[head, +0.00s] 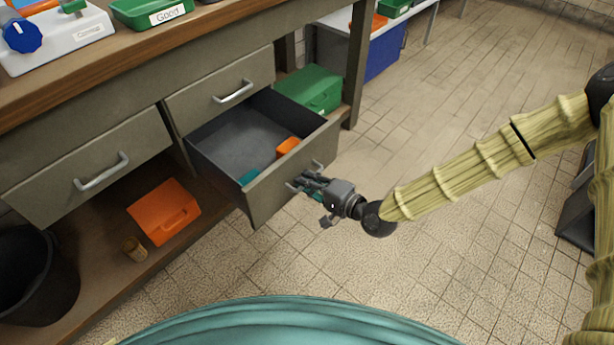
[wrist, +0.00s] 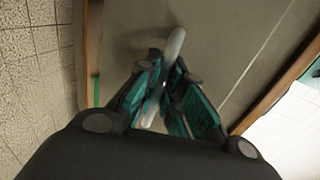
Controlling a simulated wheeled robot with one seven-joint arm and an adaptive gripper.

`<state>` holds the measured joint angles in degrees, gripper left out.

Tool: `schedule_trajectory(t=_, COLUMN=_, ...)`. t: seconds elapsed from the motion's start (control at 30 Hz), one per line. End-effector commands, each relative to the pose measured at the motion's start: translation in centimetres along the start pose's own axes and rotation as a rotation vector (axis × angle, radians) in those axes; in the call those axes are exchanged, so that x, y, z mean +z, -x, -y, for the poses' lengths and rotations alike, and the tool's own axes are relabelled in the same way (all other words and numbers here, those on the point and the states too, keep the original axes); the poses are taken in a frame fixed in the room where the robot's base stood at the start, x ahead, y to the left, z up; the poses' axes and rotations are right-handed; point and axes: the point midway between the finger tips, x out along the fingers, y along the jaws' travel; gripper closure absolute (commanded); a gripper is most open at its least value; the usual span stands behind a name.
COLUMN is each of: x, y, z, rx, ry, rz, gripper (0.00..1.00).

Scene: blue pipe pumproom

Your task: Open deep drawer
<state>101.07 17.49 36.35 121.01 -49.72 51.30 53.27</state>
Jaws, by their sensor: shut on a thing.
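The deep drawer (head: 290,180) stands pulled out from the workbench in the head view, under the upper right drawer. Its grey inside shows, with an orange item (head: 288,147) and a teal item (head: 249,176) in it near the front panel. My gripper (head: 308,183) is at the drawer's front, shut on its metal handle (head: 318,165). In the wrist view, the teal-padded fingers (wrist: 164,95) close around the handle bar (wrist: 175,45). Part of the handle is hidden by the fingers.
Two upper drawers with handles (head: 233,91) (head: 102,170) are shut. An orange bin (head: 164,211) and a small brown cup (head: 134,249) stand on the lower shelf. A black bucket (head: 38,285) is at lower left. A green box (head: 312,88) sits behind the drawer.

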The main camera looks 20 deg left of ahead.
Motion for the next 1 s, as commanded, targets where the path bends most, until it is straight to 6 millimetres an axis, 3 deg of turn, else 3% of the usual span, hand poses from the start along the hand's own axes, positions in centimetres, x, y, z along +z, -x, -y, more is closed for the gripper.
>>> schedule_trajectory(t=0.23, x=-0.5, y=-0.2, z=0.3, rx=-0.005, ry=0.003, rz=-0.009, gripper=1.00)
schedule_trajectory(t=0.3, x=-0.5, y=-0.2, z=0.3, rx=-0.005, ry=0.003, rz=-0.008, gripper=0.81)
schedule_trajectory(t=0.4, x=-0.3, y=-0.2, z=0.2, rx=-0.004, ry=0.003, rz=-0.005, gripper=0.68)
schedule_trajectory(t=0.77, x=-0.1, y=0.0, z=0.1, rx=-0.001, ry=0.002, rz=0.000, gripper=0.68)
schedule_trajectory(t=1.0, x=-0.2, y=2.7, z=0.1, rx=-0.001, ry=-0.001, rz=-0.001, gripper=0.68)
